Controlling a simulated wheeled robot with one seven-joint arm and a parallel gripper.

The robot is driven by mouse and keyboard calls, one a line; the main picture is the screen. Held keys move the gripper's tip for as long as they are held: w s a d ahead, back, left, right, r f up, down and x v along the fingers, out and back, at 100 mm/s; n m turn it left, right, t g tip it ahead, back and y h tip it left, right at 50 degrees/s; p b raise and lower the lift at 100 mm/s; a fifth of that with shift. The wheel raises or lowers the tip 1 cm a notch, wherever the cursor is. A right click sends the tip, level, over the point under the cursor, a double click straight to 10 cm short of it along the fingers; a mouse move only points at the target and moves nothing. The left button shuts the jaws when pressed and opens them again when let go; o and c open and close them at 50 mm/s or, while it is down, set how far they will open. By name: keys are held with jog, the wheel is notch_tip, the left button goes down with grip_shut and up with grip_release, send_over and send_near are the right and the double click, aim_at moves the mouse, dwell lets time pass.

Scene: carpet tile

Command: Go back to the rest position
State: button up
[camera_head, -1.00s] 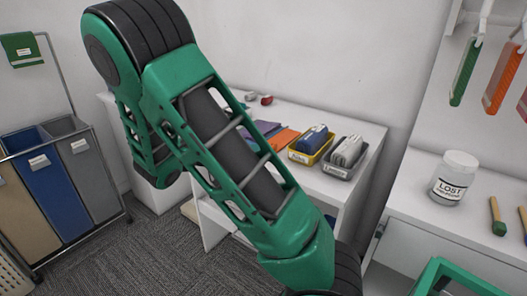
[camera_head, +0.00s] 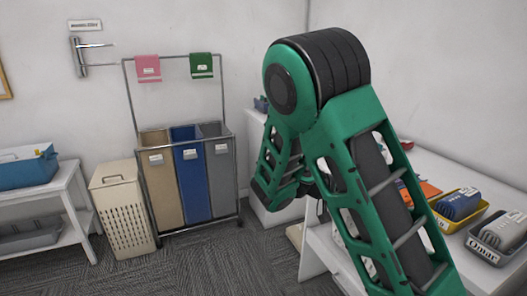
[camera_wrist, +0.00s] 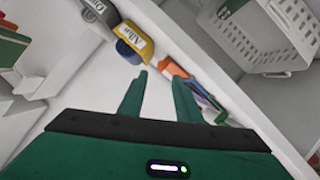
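My gripper (camera_wrist: 160,76) shows in the wrist view with its two green fingers apart and nothing between them. Beyond the fingertips is a white surface with a yellow bin (camera_wrist: 125,52) and orange and coloured items (camera_wrist: 180,72). In the head view my green and black arm is raised and bent in the right half. It covers part of the white table (camera_head: 440,168); my gripper itself cannot be made out there.
On the table are a yellow bin (camera_head: 437,220) and a grey bin (camera_head: 485,253). A three-part laundry sorter (camera_head: 190,185) stands left of my arm, beside a beige hamper (camera_head: 122,213). A white shelf (camera_head: 75,218) is at far left. Open carpet (camera_head: 190,270) lies in front.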

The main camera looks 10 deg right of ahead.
jog(key=s+d+f+g+y, duration=0.25)
jog(key=s+y, duration=0.55)
jog(key=s, duration=0.5)
jog(key=s+a+r+n+t+y, duration=0.2)
jog(key=s+a+y, duration=0.4)
jog(key=s, duration=0.6)
jog(key=a+n+t, duration=0.1)
jog(key=a+n, duration=0.1)
jog(key=shift+s+a+r+n, duration=0.15)
jog(key=shift+s+r+n, duration=0.1)
jog(key=shift+n, duration=0.15)
